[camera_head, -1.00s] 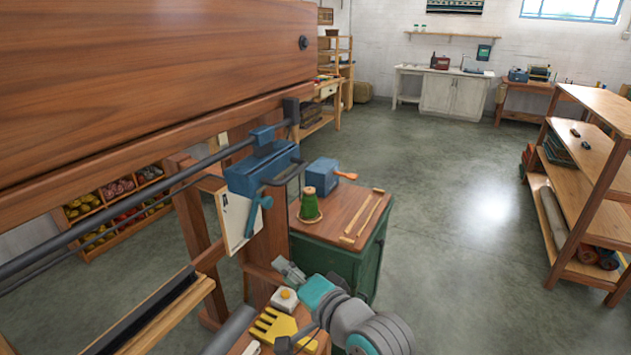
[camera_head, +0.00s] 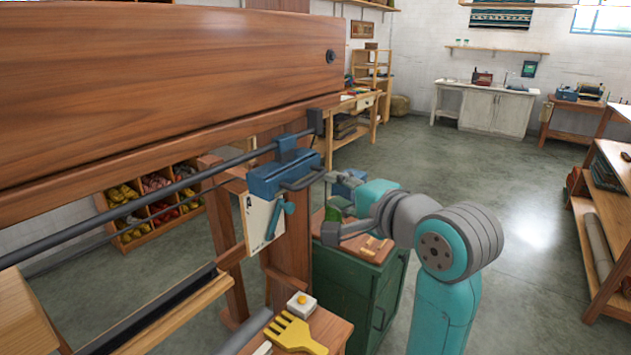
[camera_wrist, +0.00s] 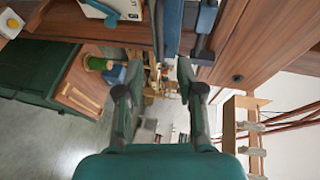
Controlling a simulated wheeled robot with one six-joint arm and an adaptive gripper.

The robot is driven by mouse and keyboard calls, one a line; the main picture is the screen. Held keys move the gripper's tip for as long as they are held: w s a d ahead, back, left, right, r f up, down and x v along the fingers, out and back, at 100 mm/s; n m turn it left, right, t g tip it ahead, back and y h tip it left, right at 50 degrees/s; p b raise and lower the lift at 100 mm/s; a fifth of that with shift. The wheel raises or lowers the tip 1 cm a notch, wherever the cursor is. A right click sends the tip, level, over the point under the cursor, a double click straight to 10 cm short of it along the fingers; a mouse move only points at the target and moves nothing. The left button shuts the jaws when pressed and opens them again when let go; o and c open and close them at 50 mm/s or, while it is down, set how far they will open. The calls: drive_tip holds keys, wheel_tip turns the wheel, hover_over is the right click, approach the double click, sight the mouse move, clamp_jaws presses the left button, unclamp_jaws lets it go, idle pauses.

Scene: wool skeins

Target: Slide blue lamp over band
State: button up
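The blue lamp (camera_head: 275,180) is a blue housing hung on a dark rail (camera_head: 130,205) below the big wooden beam, with a dark bar handle at its right end. Blue parts of it also show at the top of the wrist view (camera_wrist: 172,25). My gripper (camera_head: 330,188) is just right of the lamp's handle, its fingertips partly hard to make out. In the wrist view my gripper (camera_wrist: 160,72) has its fingers spread, with nothing held between them. Contact with the handle cannot be told. I cannot surely pick out the band.
A white panel (camera_head: 262,220) stands below the lamp by a wooden post. A green cabinet (camera_head: 345,290) with a green cone (camera_wrist: 97,63) is behind my gripper. A yellow comb (camera_head: 295,335) and a white button box (camera_head: 301,304) lie on a low bench. Open floor lies right.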

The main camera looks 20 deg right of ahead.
sight(313, 181)
drive_tip(key=x, duration=0.9)
drive_tip(key=shift+w, duration=0.2)
clamp_jaws()
drive_tip(key=shift+a, duration=0.1)
